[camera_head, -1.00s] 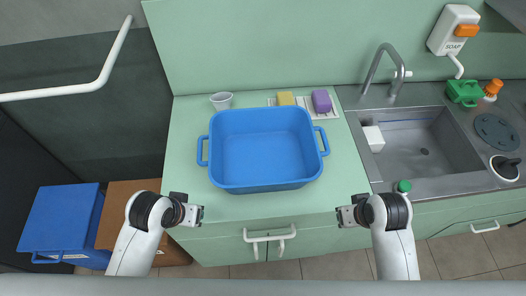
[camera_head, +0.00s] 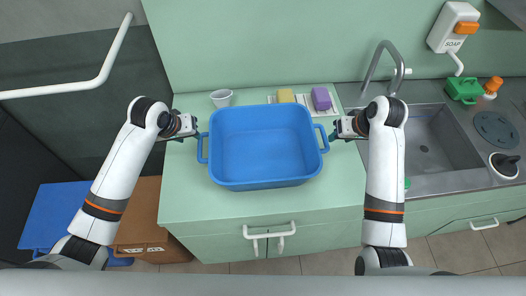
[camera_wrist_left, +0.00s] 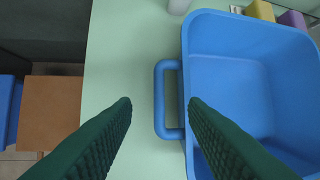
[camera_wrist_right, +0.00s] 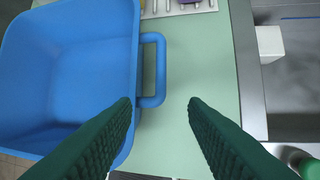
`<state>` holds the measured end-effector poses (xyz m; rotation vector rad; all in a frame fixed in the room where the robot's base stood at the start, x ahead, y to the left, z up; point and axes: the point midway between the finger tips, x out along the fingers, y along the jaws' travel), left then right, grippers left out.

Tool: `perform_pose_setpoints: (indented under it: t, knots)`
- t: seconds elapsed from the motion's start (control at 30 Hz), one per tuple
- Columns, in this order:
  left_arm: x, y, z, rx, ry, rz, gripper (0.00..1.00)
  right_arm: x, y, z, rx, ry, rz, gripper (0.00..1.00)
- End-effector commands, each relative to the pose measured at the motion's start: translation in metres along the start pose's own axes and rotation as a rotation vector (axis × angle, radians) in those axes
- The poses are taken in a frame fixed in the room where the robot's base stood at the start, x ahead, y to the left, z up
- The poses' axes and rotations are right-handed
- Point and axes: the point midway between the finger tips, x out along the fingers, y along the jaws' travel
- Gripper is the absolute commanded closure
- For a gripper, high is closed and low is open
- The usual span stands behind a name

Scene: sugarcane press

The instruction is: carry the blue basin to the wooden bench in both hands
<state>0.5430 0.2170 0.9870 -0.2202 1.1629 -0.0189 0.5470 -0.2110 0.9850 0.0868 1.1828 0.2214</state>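The blue basin (camera_head: 262,150) stands upright and empty on the pale green counter, with a loop handle on each side. My left gripper (camera_head: 199,136) is at its left handle. In the left wrist view that handle (camera_wrist_left: 160,100) lies between and beyond the open fingers (camera_wrist_left: 160,104), which do not touch it. My right gripper (camera_head: 331,137) is at the right handle. In the right wrist view the right handle (camera_wrist_right: 159,70) shows ahead of the open fingers (camera_wrist_right: 160,104), apart from them. No wooden bench can be made out for sure; a brown box-like block (camera_head: 146,225) stands low at the left.
A white cup (camera_head: 221,98), a yellow sponge (camera_head: 286,96) and a purple sponge (camera_head: 321,99) sit behind the basin. A sink (camera_head: 425,145) with a faucet (camera_head: 378,68) lies to the right. A blue box (camera_head: 55,215) is on the floor at the left. The counter front is clear.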

Motion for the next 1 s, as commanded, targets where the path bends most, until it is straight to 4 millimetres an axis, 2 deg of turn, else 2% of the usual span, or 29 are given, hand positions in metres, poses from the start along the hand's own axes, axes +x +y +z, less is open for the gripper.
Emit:
perform_pose_setpoints:
  t: [0.13,0.27,0.7,0.83,1.0]
  knots:
    - [0.005,0.000,0.000,0.000,0.001,0.000,0.60,0.004,0.000,0.000,0.000,0.001,0.000,0.60]
    - [0.019,0.000,0.000,-0.001,0.002,0.000,0.60,0.019,0.000,-0.001,0.001,0.004,0.000,0.60]
    - [0.099,0.000,-0.001,0.000,0.002,0.001,0.60,0.099,0.000,-0.001,0.000,0.004,-0.001,0.60]
    - [0.112,0.000,0.000,0.001,0.000,0.001,0.60,0.112,0.000,0.000,0.000,0.000,-0.001,0.60]
    - [0.119,0.000,0.000,0.001,-0.001,0.000,0.60,0.120,0.000,0.000,0.000,-0.001,-0.001,0.60]
